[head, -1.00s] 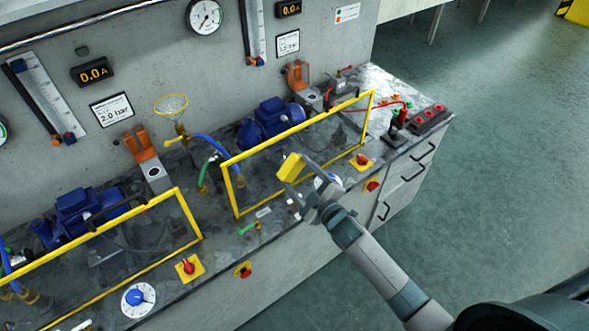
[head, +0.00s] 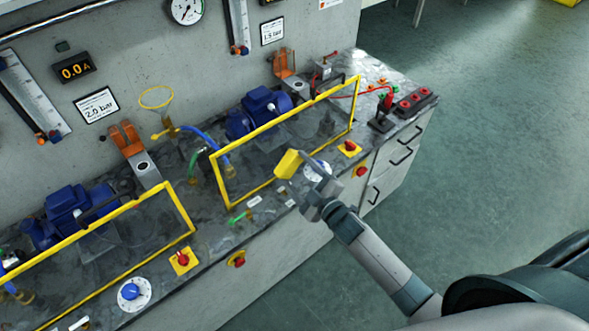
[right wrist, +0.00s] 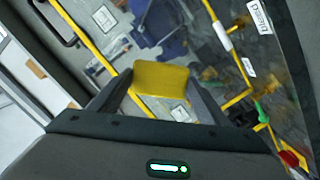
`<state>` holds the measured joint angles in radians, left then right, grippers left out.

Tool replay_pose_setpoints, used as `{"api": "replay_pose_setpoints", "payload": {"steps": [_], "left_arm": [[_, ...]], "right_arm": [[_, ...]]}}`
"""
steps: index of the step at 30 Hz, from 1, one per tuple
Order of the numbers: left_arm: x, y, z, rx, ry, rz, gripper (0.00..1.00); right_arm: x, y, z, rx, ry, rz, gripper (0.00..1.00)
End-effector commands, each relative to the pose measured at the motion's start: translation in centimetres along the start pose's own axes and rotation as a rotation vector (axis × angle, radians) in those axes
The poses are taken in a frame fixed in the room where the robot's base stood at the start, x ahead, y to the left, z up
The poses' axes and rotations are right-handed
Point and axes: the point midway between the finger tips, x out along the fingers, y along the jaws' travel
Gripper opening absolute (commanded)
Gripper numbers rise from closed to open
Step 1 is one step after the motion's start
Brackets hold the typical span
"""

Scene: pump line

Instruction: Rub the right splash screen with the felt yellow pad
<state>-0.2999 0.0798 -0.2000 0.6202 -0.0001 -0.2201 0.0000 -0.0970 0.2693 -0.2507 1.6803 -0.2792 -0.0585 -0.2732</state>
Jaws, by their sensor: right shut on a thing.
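The right splash screen (head: 243,186) is a clear upright panel in a yellow frame, standing in front of the right blue pump. My right gripper (head: 303,168) is shut on the felt yellow pad (head: 289,163), in front of the screen's lower edge in the head view. In the right wrist view the pad (right wrist: 160,78) sits between the two dark fingers, with the yellow frame (right wrist: 90,45) beyond it. I cannot tell whether the pad touches the screen. My left gripper is not in view.
A left splash screen (head: 182,207) stands in front of another blue pump (head: 70,205). Dials, a red knob (head: 183,260) and a green valve (head: 239,217) line the bench front. Black and red switches (head: 414,100) sit at the right end. The floor to the right is clear.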

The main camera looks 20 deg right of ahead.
Motion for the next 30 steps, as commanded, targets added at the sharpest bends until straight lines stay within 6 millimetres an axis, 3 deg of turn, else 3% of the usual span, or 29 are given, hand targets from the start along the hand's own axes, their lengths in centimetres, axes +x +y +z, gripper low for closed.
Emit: {"api": "replay_pose_setpoints", "payload": {"steps": [9, 25, 30], "left_arm": [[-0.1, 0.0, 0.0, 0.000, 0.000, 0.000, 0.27], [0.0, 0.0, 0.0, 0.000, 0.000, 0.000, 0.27], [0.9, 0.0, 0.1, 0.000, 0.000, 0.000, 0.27]], "right_arm": [[-1.9, 0.0, 0.2, 0.000, 0.000, 0.000, 0.52], [-1.8, 0.0, 0.2, 0.000, 0.000, 0.000, 0.52], [-1.6, -0.1, 0.1, -0.003, -0.004, 0.006, 0.52]]}}
